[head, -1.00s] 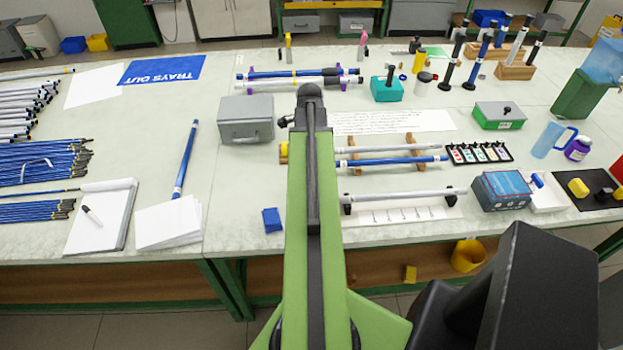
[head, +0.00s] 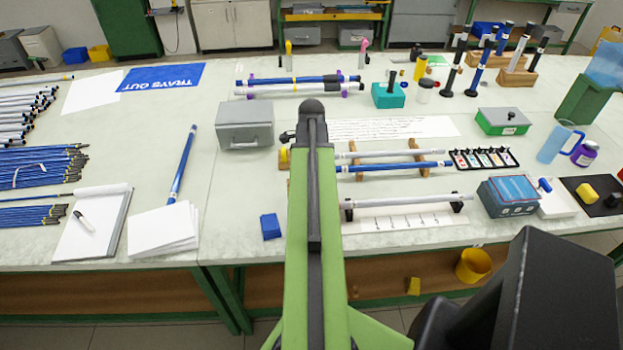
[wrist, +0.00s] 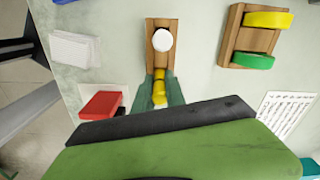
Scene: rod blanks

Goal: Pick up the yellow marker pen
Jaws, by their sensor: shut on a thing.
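In the wrist view a short yellow piece (wrist: 159,91), which looks like the yellow marker pen, sits between the green fingers of my gripper (wrist: 160,97). The fingers are shut on it. Its lower end is hidden by the gripper body. Just beyond it is a wooden block (wrist: 152,57) with a round white-topped thing (wrist: 162,40); I cannot tell whether the pen touches the block. In the head view my arm hides the gripper and the pen.
In the wrist view a wooden rack (wrist: 231,37) with yellow and green rolls stands right. A red block (wrist: 101,105) and a white stack (wrist: 74,50) lie left, near the table edge. In the head view a grey metal box (head: 245,124) stands left of my arm.

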